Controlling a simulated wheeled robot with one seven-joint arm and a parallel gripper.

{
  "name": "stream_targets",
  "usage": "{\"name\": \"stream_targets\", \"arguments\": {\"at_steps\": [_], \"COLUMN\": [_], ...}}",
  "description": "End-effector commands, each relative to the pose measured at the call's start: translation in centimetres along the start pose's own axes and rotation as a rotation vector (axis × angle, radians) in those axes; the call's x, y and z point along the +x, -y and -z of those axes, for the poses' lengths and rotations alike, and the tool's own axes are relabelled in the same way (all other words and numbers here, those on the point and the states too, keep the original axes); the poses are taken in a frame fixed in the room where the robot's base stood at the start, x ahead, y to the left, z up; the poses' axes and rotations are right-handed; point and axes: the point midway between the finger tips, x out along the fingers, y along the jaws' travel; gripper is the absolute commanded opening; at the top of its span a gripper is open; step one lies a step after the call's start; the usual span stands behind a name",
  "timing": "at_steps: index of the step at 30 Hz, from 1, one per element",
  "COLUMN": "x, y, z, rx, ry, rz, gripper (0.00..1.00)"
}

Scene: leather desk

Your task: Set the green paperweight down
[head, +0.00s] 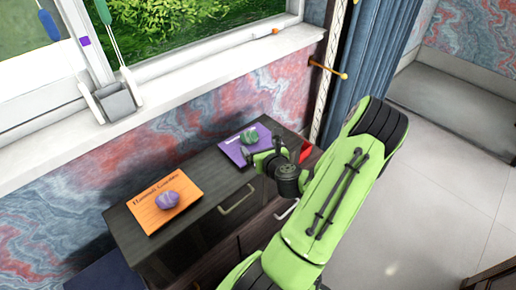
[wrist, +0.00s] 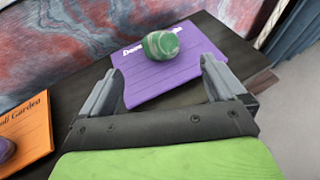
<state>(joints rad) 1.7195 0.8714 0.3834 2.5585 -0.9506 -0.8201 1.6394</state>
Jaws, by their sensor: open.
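The green paperweight (head: 249,136) rests on a purple card or booklet (head: 233,151) on the dark desk. In the wrist view the green paperweight (wrist: 161,44), with pale streaks, sits near the top middle of the purple card (wrist: 150,82), covering part of its lettering. My gripper (wrist: 160,80) is open and empty, its two fingers spread apart over the near side of the card. The paperweight lies beyond the fingertips, apart from them. In the head view my gripper (head: 262,156) is just in front of the paperweight, over the card's right part.
An orange card (head: 150,211) with a purple paperweight (head: 167,200) lies on the desk's left part. Dark desk top (head: 205,180) is bare between the cards. A marbled wall and window sill (head: 170,88) stand behind. A red thing (head: 305,152) shows at the desk's right end.

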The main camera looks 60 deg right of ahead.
Motion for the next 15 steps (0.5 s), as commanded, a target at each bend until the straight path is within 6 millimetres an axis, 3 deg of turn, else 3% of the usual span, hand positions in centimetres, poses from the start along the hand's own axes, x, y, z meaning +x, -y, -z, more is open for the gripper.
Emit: {"name": "stream_targets", "arguments": {"at_steps": [5, 8, 11, 12, 15], "x": [-0.1, 0.1, -0.3, -1.1, -4.1], "y": [-0.2, -2.9, -9.6, -12.7, -19.2], "z": [-0.1, -1.0, -2.5, -2.8, -2.9], "rx": [-0.009, -0.162, -0.557, -0.759, -1.276], "ry": [0.001, -0.003, 0.0, 0.008, 0.053], "rz": [-0.005, -0.088, -0.292, -0.393, -0.627], "gripper": [0.97, 0.97, 0.97, 0.97, 0.97]}}
